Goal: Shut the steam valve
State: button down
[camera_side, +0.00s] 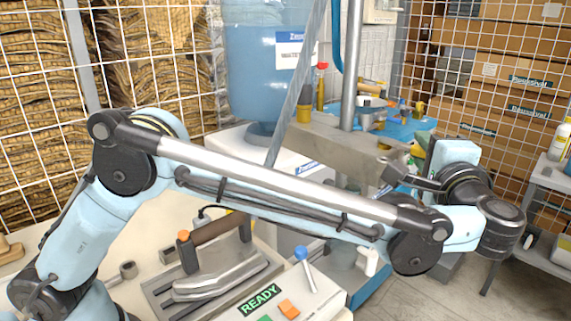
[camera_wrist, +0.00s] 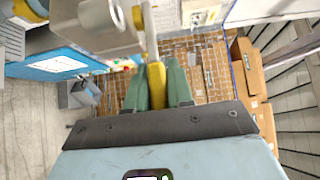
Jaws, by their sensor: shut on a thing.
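The yellow lever (camera_wrist: 157,86), which looks like the steam valve's handle, runs up between the two green fingers of my gripper (camera_wrist: 157,80) in the wrist view. My gripper is shut on it. The lever's upper part passes beside a grey metal block (camera_wrist: 98,28) with a round white-grey end. In the side view my gripper (camera_side: 393,173) is at the right end of the grey metal block (camera_side: 340,143), and a small yellow part (camera_side: 418,150) shows there. My wrist and the fingers hide much of the grip in that view.
A blue water tank (camera_side: 262,65) stands behind my arm. A machine top with a READY sign (camera_side: 260,299) and a blue-knobbed lever (camera_side: 301,254) lies in front. Wire mesh and stacked boxes (camera_side: 500,100) close the back right. A grey cart (camera_side: 553,178) stands at right.

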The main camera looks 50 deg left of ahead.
aim_at(413, 152)
jog(key=shift+s+h, duration=0.15)
jog(key=shift+h, duration=0.15)
jog(key=s+m+t+h, duration=0.1)
jog(key=m+h, duration=0.1)
jog(key=s+m+t+h, duration=0.1)
jog(key=m+t+h, duration=0.1)
jog(key=shift+s+t+h, duration=0.2)
jog(key=shift+t+h, duration=0.1)
jog(key=shift+h, duration=0.1)
jog(key=shift+s+a+m+t+h, duration=0.15)
jog(key=shift+s+m+t+h, duration=0.2)
jog(key=shift+m+h, duration=0.7)
jog(key=shift+s+a+m+t+h, duration=0.2)
jog(key=shift+s+m+h, duration=0.35)
jog(key=shift+h, duration=0.85)
jog(key=shift+s+a+m+t+h, duration=0.1)
jog(key=shift+s+m+t+h, duration=0.2)
jog(key=shift+m+h, duration=0.8)
jog(key=shift+h, duration=0.35)
jog(key=c, duration=1.1)
grip_release()
jog(key=s, duration=1.2)
jog(key=shift+a, duration=0.1)
